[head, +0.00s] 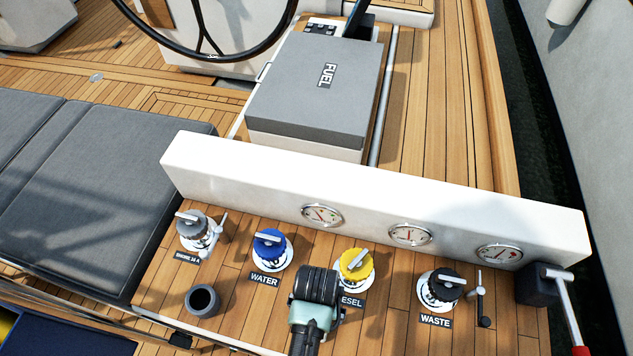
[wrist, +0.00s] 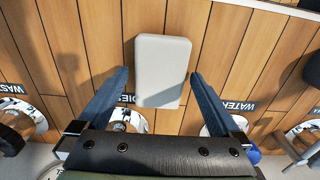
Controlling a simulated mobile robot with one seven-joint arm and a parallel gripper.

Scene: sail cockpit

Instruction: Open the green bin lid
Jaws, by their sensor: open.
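I make out no green bin lid in either view. My gripper (wrist: 158,74) is open in the wrist view, with its two blue fingers apart. A pale grey-white rounded block (wrist: 162,62) shows between and beyond the fingers, over the wooden deck panel; I cannot tell whether it is near the fingers or touching them. It partly covers the diesel label. In the head view my gripper and wrist (head: 315,300) are over the panel, between the water and diesel caps, and hide the block.
Water cap (head: 268,243), yellow diesel cap (head: 356,264) and black waste cap (head: 441,287) stand on the panel. A white coaming (head: 370,200) with gauges rises behind. A grey-lidded fuel box (head: 318,85) stands beyond. A grey cup (head: 203,300) and red-tipped lever (head: 567,310) flank the panel.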

